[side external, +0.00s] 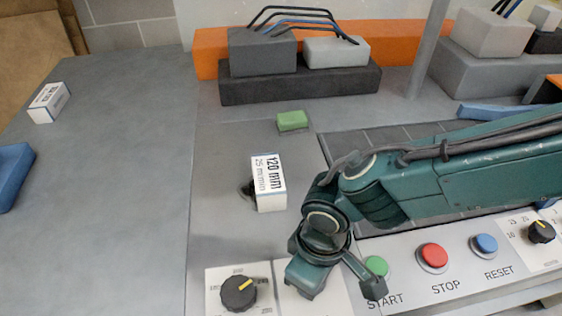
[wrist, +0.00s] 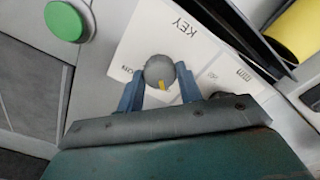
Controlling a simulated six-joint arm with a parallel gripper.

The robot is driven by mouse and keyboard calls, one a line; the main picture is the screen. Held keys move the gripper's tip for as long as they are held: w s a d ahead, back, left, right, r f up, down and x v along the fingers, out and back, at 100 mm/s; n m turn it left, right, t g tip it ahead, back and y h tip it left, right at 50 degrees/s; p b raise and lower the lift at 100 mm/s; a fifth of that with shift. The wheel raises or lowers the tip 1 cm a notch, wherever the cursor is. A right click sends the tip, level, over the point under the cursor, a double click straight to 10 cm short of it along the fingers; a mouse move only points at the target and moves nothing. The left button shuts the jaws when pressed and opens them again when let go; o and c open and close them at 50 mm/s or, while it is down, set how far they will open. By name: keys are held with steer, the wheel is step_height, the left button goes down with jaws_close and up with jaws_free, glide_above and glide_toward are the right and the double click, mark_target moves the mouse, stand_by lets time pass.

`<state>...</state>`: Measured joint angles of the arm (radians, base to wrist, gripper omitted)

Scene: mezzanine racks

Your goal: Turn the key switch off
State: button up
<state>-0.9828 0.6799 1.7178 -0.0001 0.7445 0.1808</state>
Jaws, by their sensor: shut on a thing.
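The key switch (wrist: 158,69) is a round grey knob with a yellow mark, on a white plate (wrist: 200,42) lettered KEY. In the wrist view its yellow mark points toward the bottom, at the palm of my gripper. My gripper (wrist: 159,74) is shut on the knob, one blue finger on each side. In the side view my gripper (side external: 332,284) is low over the panel and hides the knob; part of its white plate shows.
The green START button (wrist: 67,21) is close to my gripper. Red STOP (side external: 433,256) and blue RESET (side external: 485,244) buttons are to the right. A black dial (side external: 238,292) is to the left. A white box (side external: 268,182) and green block (side external: 292,121) lie behind.

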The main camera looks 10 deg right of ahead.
steer(key=o, duration=1)
steer(key=shift+r, duration=0.15)
step_height(320, 180, up, 14)
steer(key=shift+f, duration=0.2)
steer(key=shift+d, duration=0.1)
